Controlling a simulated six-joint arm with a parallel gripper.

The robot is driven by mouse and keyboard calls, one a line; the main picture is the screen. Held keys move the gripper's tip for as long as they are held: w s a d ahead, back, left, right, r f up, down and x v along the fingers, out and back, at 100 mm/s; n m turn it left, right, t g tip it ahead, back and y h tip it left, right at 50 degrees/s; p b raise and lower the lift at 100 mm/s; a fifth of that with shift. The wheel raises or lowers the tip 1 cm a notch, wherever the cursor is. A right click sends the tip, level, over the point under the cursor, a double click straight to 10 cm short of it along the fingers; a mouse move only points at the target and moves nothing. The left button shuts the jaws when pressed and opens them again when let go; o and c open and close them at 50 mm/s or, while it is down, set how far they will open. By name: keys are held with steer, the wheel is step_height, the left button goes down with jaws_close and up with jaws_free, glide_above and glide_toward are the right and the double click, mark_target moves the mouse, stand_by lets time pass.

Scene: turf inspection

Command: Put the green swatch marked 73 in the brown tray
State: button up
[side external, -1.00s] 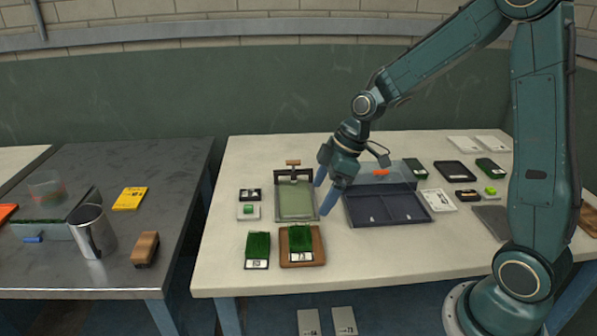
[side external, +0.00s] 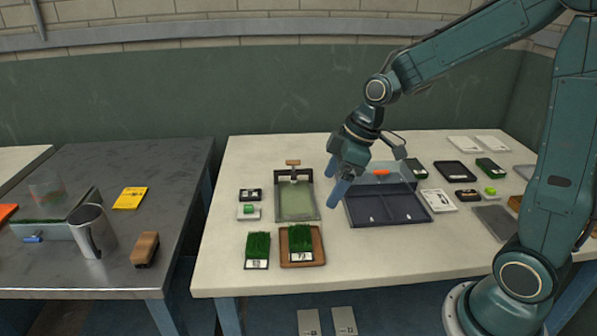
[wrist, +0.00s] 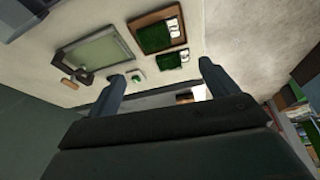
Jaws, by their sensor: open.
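A green turf swatch (side external: 300,240) with a white label lies in the brown tray (side external: 319,246) at the front of the pale table. A second green swatch (side external: 258,246) with a white label lies on the table just left of the tray. I cannot read the number on either label. In the wrist view, the tray (wrist: 131,27) holds its swatch (wrist: 154,35), and the other swatch (wrist: 167,62) lies beside it. My gripper (side external: 336,182) is open and empty, above the table behind and right of the tray. Its two fingers also show in the wrist view (wrist: 160,78).
A framed green screen (side external: 297,202) with a handle lies behind the tray.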

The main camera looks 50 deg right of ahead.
steer(key=s+r+m+t+h, duration=0.1)
steer(key=s+r+m, duration=0.3)
steer(key=s, duration=0.5)
steer(key=s+a+r+m+t+h, duration=0.1)
steer(key=s+r+m, duration=0.2)
steer(key=s, duration=0.6)
step_height(320, 180, up, 2)
steer(key=shift+s+r+m, duration=0.15)
steer(key=shift+r+m, duration=0.05)
steer(key=shift+m, duration=0.2)
